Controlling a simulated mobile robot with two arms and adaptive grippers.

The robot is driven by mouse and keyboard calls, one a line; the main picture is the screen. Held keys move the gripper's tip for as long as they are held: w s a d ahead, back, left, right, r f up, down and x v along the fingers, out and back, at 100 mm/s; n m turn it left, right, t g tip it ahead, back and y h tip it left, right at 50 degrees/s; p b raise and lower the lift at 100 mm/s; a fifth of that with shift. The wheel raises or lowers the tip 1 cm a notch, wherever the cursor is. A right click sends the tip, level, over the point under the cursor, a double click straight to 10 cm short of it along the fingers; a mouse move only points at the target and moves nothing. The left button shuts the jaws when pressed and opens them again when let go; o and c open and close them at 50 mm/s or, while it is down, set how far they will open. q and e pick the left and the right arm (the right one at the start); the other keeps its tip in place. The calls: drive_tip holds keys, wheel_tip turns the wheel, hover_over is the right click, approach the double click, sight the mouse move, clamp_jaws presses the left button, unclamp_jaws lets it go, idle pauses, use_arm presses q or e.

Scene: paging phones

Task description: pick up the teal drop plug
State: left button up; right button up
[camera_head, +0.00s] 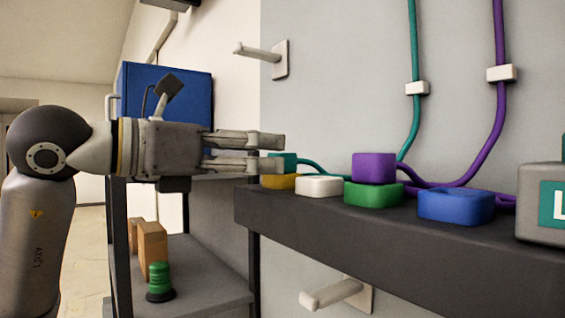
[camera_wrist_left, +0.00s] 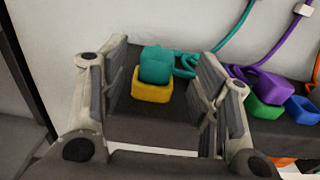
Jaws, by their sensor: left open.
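The teal drop plug (camera_head: 290,160) sits on a yellow block (camera_head: 279,182) at the left end of the dark shelf, with a teal cord running from it. In the head view the fingers of my left gripper (camera_head: 277,152) partly cover the plug. In the left wrist view the teal plug (camera_wrist_left: 157,66) and the yellow block (camera_wrist_left: 152,91) show between the two spread fingers of my left gripper (camera_wrist_left: 163,54), with gaps on both sides. The left gripper is open and holds nothing. My right gripper is not in view.
On the dark shelf (camera_head: 385,225) stand a white block (camera_head: 318,186), a purple plug (camera_head: 374,168) on a green block (camera_head: 373,194), and a blue block (camera_head: 456,206). Two wall pegs (camera_head: 262,53) stick out above and below. A cart with a blue box (camera_head: 170,92) stands left.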

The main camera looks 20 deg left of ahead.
sight(282, 154)
use_arm(q)
drive_tip(key=p+x, duration=0.2)
drive_tip(key=x, duration=0.2)
drive_tip(key=shift+w+d+r+p, duration=0.1)
drive_tip(key=shift+w+r+p, duration=0.1)
drive_tip(key=shift+w+p, duration=0.15)
drive_tip(key=shift+w+d+f, duration=0.15)
drive_tip(key=shift+w+d, duration=0.05)
drive_tip(key=shift+w, duration=0.05)
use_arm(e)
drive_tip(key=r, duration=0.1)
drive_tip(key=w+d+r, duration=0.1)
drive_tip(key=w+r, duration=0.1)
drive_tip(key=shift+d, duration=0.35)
use_arm(q)
drive_tip(key=shift+c, duration=0.5)
drive_tip(key=shift+s+a, duration=0.1)
drive_tip(key=shift+c, duration=1.2)
drive_tip(key=c, duration=0.8)
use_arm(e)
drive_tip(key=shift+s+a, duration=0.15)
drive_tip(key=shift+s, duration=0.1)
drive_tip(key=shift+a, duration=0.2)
